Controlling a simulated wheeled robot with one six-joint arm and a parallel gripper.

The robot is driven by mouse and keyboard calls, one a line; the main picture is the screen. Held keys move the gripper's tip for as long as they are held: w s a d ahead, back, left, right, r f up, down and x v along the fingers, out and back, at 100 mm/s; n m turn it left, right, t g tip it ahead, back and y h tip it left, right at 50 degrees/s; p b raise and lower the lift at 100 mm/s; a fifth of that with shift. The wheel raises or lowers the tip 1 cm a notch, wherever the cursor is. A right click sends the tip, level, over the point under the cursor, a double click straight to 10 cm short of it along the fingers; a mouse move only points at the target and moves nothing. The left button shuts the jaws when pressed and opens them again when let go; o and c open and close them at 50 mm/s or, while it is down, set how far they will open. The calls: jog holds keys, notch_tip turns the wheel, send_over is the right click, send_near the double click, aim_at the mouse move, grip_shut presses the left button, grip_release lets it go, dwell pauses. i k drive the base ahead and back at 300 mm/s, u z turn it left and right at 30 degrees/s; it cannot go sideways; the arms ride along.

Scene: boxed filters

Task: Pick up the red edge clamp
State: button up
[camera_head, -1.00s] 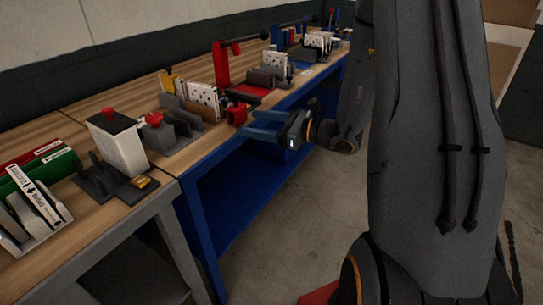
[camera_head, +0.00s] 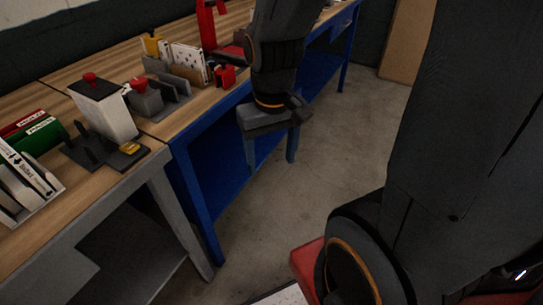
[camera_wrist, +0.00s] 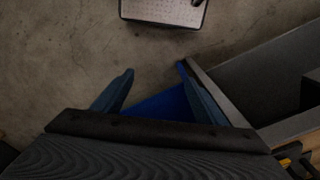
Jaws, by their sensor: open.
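The red edge clamp (camera_head: 224,76) is a small red block at the front edge of the wooden workbench, just left of my arm in the head view. It does not show in the wrist view. My gripper (camera_head: 271,160) hangs in front of the bench with its two blue-grey fingers pointing down, below the tabletop and to the lower right of the clamp. In the wrist view my gripper (camera_wrist: 155,70) has its fingers wide apart with nothing between them. It is open, empty and apart from the clamp.
The blue-framed bench (camera_head: 200,205) adjoins a grey-framed bench (camera_head: 180,220). A grey holder (camera_head: 173,105), a white box with a red knob (camera_head: 105,108) and a tall red stand (camera_head: 207,28) stand on top. Open concrete floor (camera_head: 260,215) lies in front.

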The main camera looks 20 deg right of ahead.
aim_at(225, 76)
jog(key=k, duration=0.35)
jog(key=z, duration=1.3)
jog(key=i, duration=1.25)
jog(key=u, duration=0.9)
jog(key=i, duration=0.55)
jog(key=u, duration=0.55)
